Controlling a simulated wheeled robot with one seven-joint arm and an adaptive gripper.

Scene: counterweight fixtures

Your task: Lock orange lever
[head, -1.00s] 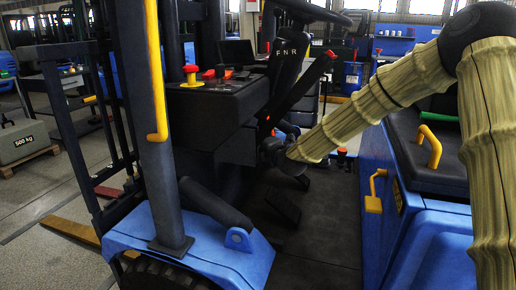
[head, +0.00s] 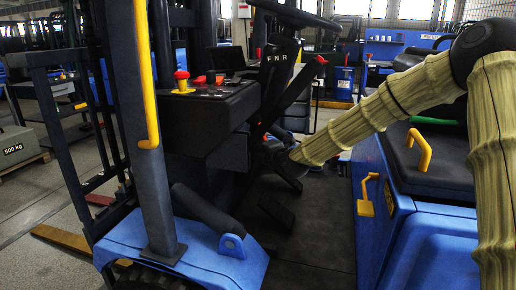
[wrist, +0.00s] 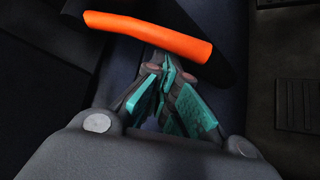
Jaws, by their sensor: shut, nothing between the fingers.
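The orange lever (wrist: 150,35) shows in the wrist view as a thick orange bar, lying slightly tilted across the top, just beyond my fingertips. A dark part continues beneath it. My gripper (wrist: 168,70) has teal finger pads drawn together, with nothing between them. The fingertips are close to the lever's lower edge; I cannot tell whether they touch it. In the head view my gripper (head: 270,153) is down by the dark console, below the steering wheel, and mostly hidden by its own wrist. Only a small orange spot shows beside it there.
A blue forklift surrounds the arm. The dark console (head: 205,110) carries a red knob on a yellow base (head: 181,82). A red-tipped lever (head: 305,85) rises above my wrist. The seat (head: 430,165) and a yellow handle (head: 367,195) are at right.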

